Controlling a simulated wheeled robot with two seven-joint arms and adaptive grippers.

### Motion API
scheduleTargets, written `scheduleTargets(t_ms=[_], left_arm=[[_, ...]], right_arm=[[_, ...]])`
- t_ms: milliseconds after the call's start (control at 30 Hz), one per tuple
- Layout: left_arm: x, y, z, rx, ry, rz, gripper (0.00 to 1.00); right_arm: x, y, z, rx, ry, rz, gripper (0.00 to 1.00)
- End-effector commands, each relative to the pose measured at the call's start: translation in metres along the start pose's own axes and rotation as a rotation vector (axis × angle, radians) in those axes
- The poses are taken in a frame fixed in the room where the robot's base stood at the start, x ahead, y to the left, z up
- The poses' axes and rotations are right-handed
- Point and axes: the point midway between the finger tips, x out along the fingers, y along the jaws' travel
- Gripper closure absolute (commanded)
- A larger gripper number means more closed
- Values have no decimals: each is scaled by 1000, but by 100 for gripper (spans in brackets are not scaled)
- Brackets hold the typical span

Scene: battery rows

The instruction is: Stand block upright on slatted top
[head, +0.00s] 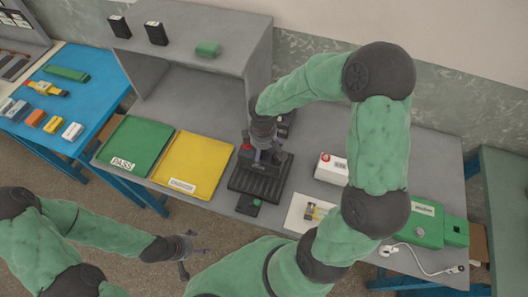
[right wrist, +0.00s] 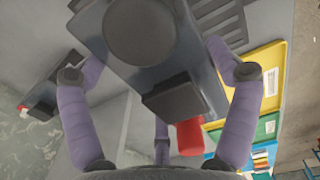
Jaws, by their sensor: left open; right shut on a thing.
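A dark grey block (right wrist: 145,45) with a round disc and a small dark tab sits between the fingers of my right gripper (right wrist: 160,85) in the right wrist view. My right gripper is shut on it, above the back of the dark slatted top (head: 258,184) in the head view. The slats (right wrist: 218,18) also show beside the block. The arm and fingers mostly hide the block in the head view, and I cannot tell whether it touches the slatted top. A red part (right wrist: 190,137) shows beyond it. My left gripper (head: 186,258) is open and empty over the floor.
A yellow tray (head: 190,165) and green tray (head: 138,145) lie left of the slatted top. A white box (head: 331,169) and a green case (head: 425,224) stand to the right.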

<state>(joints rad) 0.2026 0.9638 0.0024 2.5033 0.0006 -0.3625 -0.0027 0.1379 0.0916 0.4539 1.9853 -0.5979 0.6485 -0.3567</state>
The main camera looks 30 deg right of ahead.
Motion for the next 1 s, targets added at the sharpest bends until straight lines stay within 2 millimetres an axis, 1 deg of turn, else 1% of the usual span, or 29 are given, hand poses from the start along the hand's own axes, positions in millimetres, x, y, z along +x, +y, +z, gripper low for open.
scheduleTargets(t_ms=[67,233,333,600,767,800,1000], left_arm=[[1,0,0,0,0,0,26],[8,-3,0,0,0,0,26],[11,-4,0,0,0,0,26],[10,-4,0,0,0,0,26],[13,-5,0,0,0,0,26],[12,-4,0,0,0,0,26],[12,-4,0,0,0,0,26]], right_arm=[[4,4,-3,1,3,3,70],[25,4,-2,1,1,1,70],[33,4,-2,2,2,2,70],[33,4,-3,2,4,3,70],[36,4,-3,2,4,3,70],[37,3,-2,0,0,-1,0],[37,3,-2,0,0,-1,0]])
